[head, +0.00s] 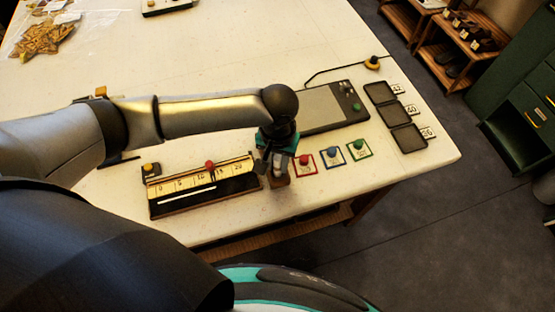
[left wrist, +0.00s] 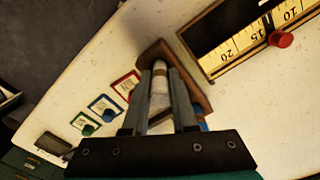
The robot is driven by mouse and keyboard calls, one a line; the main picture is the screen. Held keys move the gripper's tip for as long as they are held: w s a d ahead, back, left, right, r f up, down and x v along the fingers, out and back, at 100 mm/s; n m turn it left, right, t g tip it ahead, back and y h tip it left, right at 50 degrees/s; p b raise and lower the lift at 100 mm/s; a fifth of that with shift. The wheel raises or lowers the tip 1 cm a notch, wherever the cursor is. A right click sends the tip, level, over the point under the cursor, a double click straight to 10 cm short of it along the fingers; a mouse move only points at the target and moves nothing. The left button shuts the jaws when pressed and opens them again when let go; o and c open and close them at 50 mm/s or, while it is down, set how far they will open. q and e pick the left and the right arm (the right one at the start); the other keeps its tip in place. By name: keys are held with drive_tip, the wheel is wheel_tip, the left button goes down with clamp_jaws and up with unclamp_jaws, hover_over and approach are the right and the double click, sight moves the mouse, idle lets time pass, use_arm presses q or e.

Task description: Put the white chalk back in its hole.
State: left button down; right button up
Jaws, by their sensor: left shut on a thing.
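My left gripper (head: 275,172) is low over the front part of the white table, just right of the ruler board. In the left wrist view its two fingers (left wrist: 160,75) are shut on the white chalk (left wrist: 159,68), a pale stick between them. A small brown wooden block (left wrist: 180,58) lies right at the fingertips, and the block also shows below the gripper in the head view (head: 281,181). The fingers hide much of the chalk and block. I cannot tell whether the chalk's end is inside a hole. My right gripper is not in view.
The ruler board (head: 180,206), with a red knob (head: 209,164) and a thin white line, lies left of the gripper. Red (head: 305,171), blue (head: 332,163) and green (head: 359,155) framed cards with knobs lie to the right. A grey tablet (head: 325,106) lies behind. The table's front edge is close.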

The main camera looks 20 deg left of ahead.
sight(277, 158)
use_arm(q)
drive_tip(key=shift+f, duration=0.1)
drive_tip(key=c, duration=0.6)
unclamp_jaws()
drive_tip(key=shift+r+p, duration=1.3)
drive_tip(key=shift+p, duration=0.25)
drive_tip(key=shift+r+p, duration=0.9)
drive_tip(key=shift+r, duration=1.35)
